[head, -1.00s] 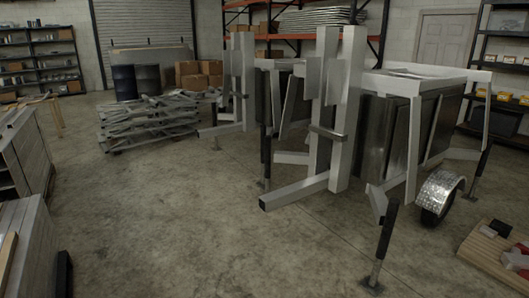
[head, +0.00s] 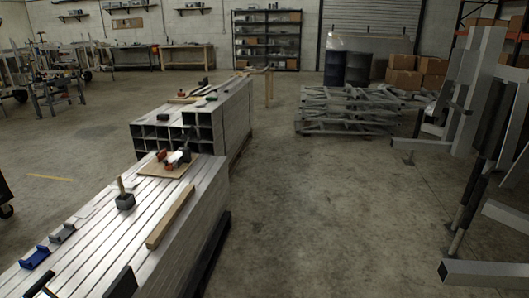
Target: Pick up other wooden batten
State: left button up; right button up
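One wooden batten (head: 170,217) lies lengthwise along the right part of the near stack of aluminium tubes (head: 205,210). A shorter light wooden strip (head: 184,100), perhaps another batten, lies on the farther tube stack (head: 232,112). Neither of my grippers can be made out in the head view, so nothing is seen holding either piece.
A wooden board with red and black tools (head: 170,166), a dark mallet (head: 125,201) and blue clamps (head: 36,257) lie on the near stack. Open concrete floor (head: 310,200) lies to its right, with stacked metal frames (head: 350,108) beyond and upright trailer frames at far right.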

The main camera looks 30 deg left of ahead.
aim_at(153, 240)
jog(key=i+j+u, duration=0.1)
jog(key=i+u, duration=0.25)
jog(key=i, duration=0.25)
jog(key=i+l+u, duration=0.1)
jog(key=i+u, duration=0.2)
jog(key=i, duration=0.3)
jog(key=i+u, duration=0.4)
jog(key=i, duration=0.15)
jog(key=i+l+u, duration=0.2)
jog(key=i+u, duration=0.25)
jog(key=i+j+u, duration=0.1)
jog(key=i+u, duration=0.15)
jog(key=u, duration=0.15)
jog(key=i+u, duration=0.5)
jog(key=u, duration=0.25)
jog(key=i+z, duration=0.15)
jog(key=z, duration=7.05)
